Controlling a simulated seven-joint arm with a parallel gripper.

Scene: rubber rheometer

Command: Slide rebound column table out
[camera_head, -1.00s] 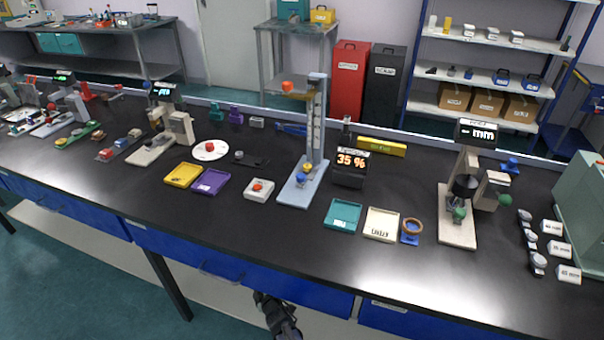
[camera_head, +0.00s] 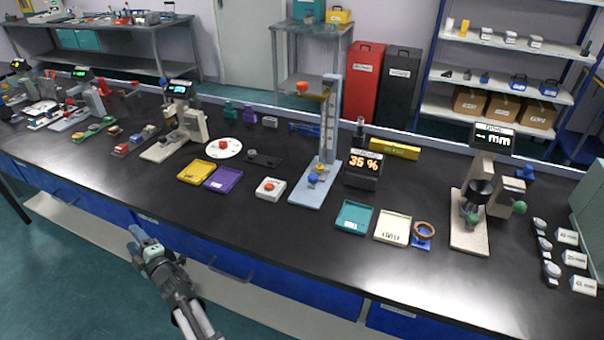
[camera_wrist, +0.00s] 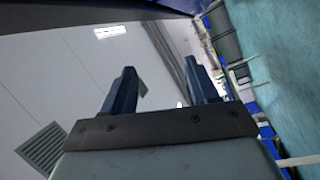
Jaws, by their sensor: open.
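The rebound column (camera_head: 328,130) stands upright on a light blue base plate (camera_head: 312,194) near the middle of the bench. A small blue and yellow part (camera_head: 318,174) sits at its foot; I take this to be the column's table, but its details are too small to tell. A display (camera_head: 363,165) beside it reads 35 %. My gripper (camera_head: 138,238) is in front of the bench, lower left of the column and well apart from it. The wrist view shows its two fingers (camera_wrist: 163,85) spread with nothing between them; they face wall and ceiling, and the column is not visible there.
A white box with a red button (camera_head: 270,188), a purple tray (camera_head: 223,179) and a yellow tray (camera_head: 196,171) lie left of the column. A teal tray (camera_head: 354,216) and a cream tray (camera_head: 392,228) lie to its right. The bench's front strip is clear.

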